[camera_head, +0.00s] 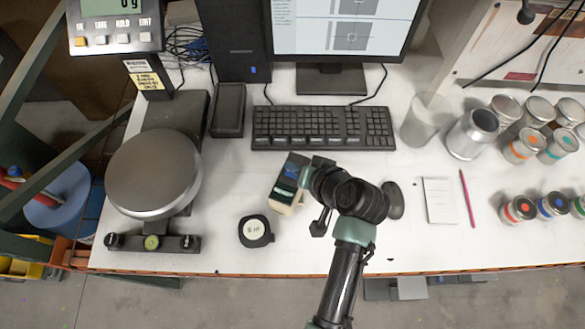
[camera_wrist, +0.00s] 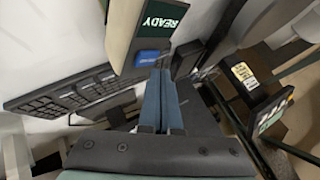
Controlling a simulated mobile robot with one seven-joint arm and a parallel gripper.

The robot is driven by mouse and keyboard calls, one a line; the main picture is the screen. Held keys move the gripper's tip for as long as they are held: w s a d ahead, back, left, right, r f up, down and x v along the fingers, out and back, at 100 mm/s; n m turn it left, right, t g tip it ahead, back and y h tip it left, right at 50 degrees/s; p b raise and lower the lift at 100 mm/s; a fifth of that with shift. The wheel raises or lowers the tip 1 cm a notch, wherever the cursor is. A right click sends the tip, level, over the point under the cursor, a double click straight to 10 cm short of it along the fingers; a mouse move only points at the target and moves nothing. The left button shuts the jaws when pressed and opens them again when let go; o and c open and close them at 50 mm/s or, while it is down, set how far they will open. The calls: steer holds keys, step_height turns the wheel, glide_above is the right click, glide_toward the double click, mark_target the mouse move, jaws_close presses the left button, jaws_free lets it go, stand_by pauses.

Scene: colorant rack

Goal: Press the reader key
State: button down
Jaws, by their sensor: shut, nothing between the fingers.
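The reader (camera_head: 285,190) is a small beige device with a dark green screen, standing on the white table in front of the keyboard. In the wrist view the reader (camera_wrist: 120,35) shows READY on its screen, with the blue reader key (camera_wrist: 147,57) just beside the screen. My gripper (camera_head: 304,178) is at the reader's right side, partly covering it. In the wrist view my gripper (camera_wrist: 161,72) is shut and empty, its blue-grey fingertips right by the key's lower edge. I cannot tell whether they touch it.
A black keyboard (camera_head: 322,127) lies behind the reader. Several cans and jars stand farther right. The front table edge is clear.

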steer(key=shift+f, duration=0.45)
steer(key=shift+f+b, duration=0.35)
steer(key=shift+b, duration=0.05)
stand_by(0.4)
steer(key=shift+r, duration=0.15)
steer(key=shift+r+p, duration=0.65)
steer(key=shift+p, duration=0.15)
steer(key=shift+r, duration=0.1)
step_height(320, 180, up, 5)
steer(key=p, duration=0.4)
steer(key=shift+p, duration=0.4)
stand_by(0.4)
